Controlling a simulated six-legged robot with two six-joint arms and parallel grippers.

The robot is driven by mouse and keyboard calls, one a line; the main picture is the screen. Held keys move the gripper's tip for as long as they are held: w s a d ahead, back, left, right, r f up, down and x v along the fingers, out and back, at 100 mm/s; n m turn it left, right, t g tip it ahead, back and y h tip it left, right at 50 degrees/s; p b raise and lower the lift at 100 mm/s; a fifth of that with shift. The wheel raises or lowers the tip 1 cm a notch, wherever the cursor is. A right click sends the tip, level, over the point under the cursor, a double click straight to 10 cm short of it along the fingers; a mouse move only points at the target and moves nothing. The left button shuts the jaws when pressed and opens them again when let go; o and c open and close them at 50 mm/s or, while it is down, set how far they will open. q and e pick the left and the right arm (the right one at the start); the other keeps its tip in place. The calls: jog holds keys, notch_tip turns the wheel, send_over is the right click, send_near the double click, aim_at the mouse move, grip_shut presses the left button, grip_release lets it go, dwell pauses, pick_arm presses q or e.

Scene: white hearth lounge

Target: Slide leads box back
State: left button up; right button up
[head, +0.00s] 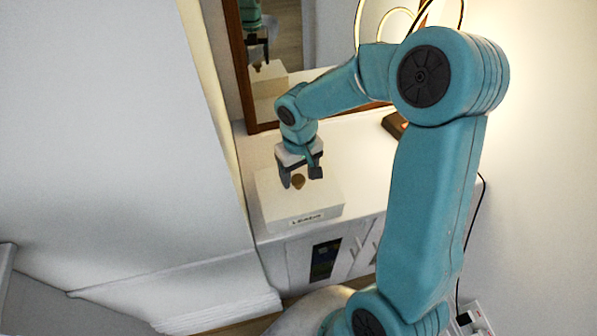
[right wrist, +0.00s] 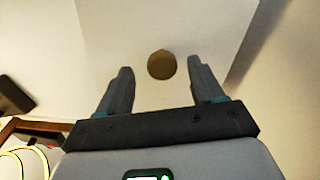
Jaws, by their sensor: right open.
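The leads box (head: 308,211) is a white box with a label on its front face, on a white cabinet top in the head view. A round brown knob (head: 298,181) sits on its lid. My right gripper (head: 301,181) is over the box, with its fingers close to the knob. In the right wrist view the knob (right wrist: 161,65) shows between and just beyond the two open fingertips (right wrist: 160,75). I cannot tell whether the fingers touch the knob or lid. My left gripper is not in view.
The white cabinet (head: 351,214) stands against the wall, with a wood-framed mirror (head: 242,75) behind the box. A dark object (head: 394,125) lies on the top to the right. A white wall block (head: 120,140) rises close on the left. A cord hangs at the right.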

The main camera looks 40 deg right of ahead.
jog(key=shift+w+a+f, duration=0.15)
jog(key=shift+w+f, duration=0.05)
jog(key=shift+f, duration=0.4)
jog(key=shift+s, duration=0.1)
jog(key=c, duration=1.2)
jog(key=shift+o, duration=0.2)
jog(key=shift+w+d+r, duration=0.1)
jog(key=shift+w+d, duration=0.1)
jog(key=shift+w, duration=0.1)
jog(key=shift+w+d, duration=0.2)
jog(key=shift+w, duration=0.25)
jog(key=w+d+p, duration=0.3)
jog(key=w+d, duration=0.3)
jog(key=w, duration=0.5)
jog(key=shift+p, duration=0.35)
jog(key=o, duration=1.1)
